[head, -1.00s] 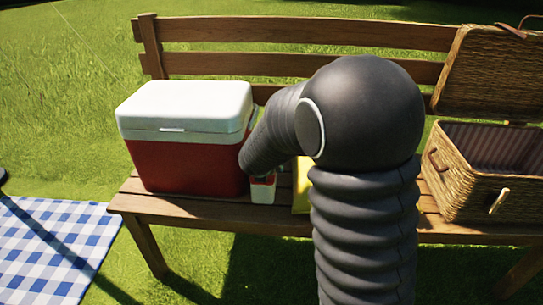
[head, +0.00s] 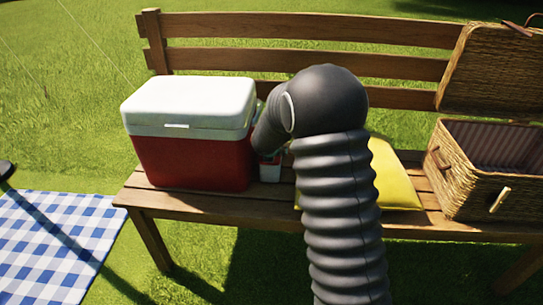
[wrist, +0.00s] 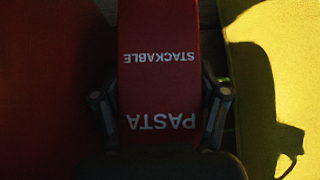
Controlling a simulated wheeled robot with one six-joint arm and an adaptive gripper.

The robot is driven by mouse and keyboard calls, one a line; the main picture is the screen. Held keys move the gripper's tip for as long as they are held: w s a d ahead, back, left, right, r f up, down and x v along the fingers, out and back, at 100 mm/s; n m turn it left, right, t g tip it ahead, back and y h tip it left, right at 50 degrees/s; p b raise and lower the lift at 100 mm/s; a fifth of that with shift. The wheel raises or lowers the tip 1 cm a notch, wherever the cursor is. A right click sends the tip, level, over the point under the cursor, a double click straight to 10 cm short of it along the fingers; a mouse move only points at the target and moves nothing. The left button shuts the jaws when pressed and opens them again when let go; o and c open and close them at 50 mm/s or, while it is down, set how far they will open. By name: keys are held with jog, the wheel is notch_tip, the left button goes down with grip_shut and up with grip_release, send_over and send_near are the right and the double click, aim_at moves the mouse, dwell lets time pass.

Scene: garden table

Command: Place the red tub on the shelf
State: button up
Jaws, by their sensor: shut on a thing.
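The red tub (wrist: 158,85) fills the middle of the wrist view, with white lettering "STACKABLE" and "PASTA". My gripper (wrist: 160,108) is shut on it, one dark finger on each side. In the head view a small red and white part of the tub (head: 270,171) shows beside the right side of the cooler, over the bench seat. My arm hides most of the tub and the fingers there. I cannot tell whether the tub touches the bench. No separate shelf is in view.
The red cooler with a white lid (head: 190,155) stands close left of the tub. A yellow cushion (head: 393,180) lies to the right, then an open wicker basket (head: 470,185). All are on the wooden bench (head: 215,206). A checked blanket (head: 50,240) lies on the grass at left.

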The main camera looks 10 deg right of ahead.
jog(key=shift+f, duration=0.15)
jog(key=shift+f, duration=0.1)
jog(key=o, duration=1.5)
